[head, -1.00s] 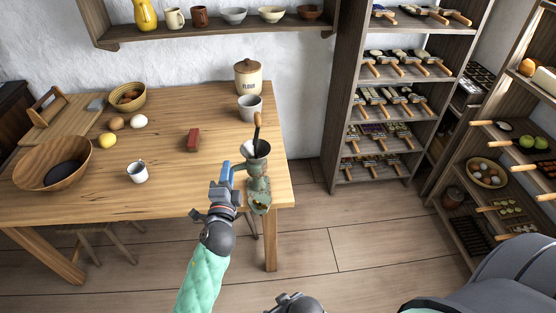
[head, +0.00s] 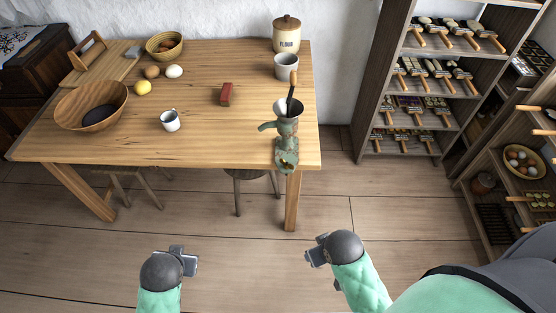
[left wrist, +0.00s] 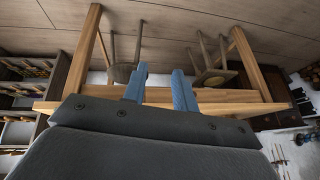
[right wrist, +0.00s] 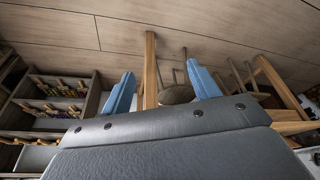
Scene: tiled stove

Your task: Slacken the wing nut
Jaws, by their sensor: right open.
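A green metal grinder (head: 287,130) stands upright, clamped at the table's right front corner. A wooden-handled tool (head: 292,92) sticks up out of its funnel. At the clamp's lower front is a small brass-coloured part, which looks like the wing nut (head: 286,166); its detail is too small to tell. My left gripper (head: 190,257) is in front of the table, well apart from the grinder; in the left wrist view its blue fingers (left wrist: 159,75) are apart and empty. My right gripper (head: 313,253) is below the grinder and apart from it; its fingers (right wrist: 160,72) are wide apart and empty.
Shelves (head: 410,100) are at right. The floor before the table is clear.

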